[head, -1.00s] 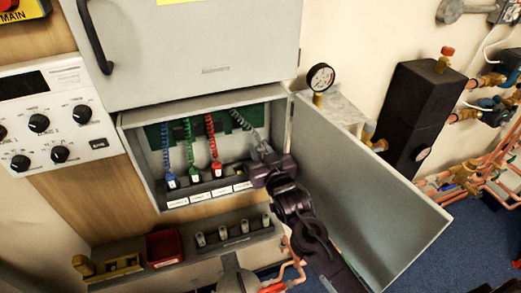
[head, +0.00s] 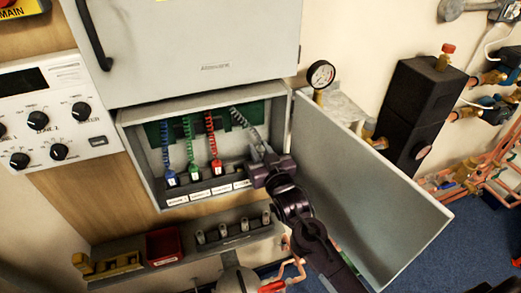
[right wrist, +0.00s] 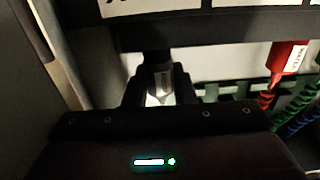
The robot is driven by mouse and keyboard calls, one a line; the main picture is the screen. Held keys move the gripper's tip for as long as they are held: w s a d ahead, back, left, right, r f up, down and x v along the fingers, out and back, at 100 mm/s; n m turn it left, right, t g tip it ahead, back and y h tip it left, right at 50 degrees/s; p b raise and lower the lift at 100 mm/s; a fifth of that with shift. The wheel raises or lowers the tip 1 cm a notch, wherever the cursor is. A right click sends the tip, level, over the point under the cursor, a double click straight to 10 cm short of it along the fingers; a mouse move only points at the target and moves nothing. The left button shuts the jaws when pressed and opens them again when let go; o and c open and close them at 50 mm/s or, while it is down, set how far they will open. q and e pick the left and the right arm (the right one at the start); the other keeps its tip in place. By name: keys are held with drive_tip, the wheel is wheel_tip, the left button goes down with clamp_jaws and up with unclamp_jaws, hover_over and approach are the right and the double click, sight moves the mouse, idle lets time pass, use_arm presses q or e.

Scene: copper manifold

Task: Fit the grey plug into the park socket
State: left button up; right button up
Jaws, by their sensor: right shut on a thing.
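My right gripper (head: 262,167) is at the right end of the dark socket strip (right wrist: 205,32) inside the open cabinet. It is shut on the grey plug (right wrist: 160,84), which shows between the two fingers in the right wrist view. The plug's grey coiled cable (head: 243,122) runs up to the cabinet's back. The plug's front end meets the strip's edge in the right wrist view; I cannot tell how far it is in. The strip's labels are too small to read, and the park socket is hidden behind the gripper or not identifiable. My left gripper is not in view.
Blue (head: 170,178), green (head: 193,172) and red (head: 216,167) plugs stand in the strip to the left. The open cabinet door (head: 365,190) is close on the right of my arm. A ledge with a red bin (head: 164,246) lies below.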

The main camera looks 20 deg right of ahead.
drive_tip(key=shift+f+b, duration=0.35)
drive_tip(key=shift+f, duration=0.3)
drive_tip(key=o, duration=1)
drive_tip(key=shift+o, duration=0.2)
drive_tip(key=s, duration=0.2)
drive_tip(key=s+b, duration=0.1)
drive_tip(key=s, duration=0.1)
drive_tip(key=s+b, duration=0.1)
drive_tip(key=s, duration=0.2)
drive_tip(key=shift+d+f, duration=0.1)
drive_tip(key=shift+d, duration=0.15)
drive_tip(key=shift+s, duration=0.4)
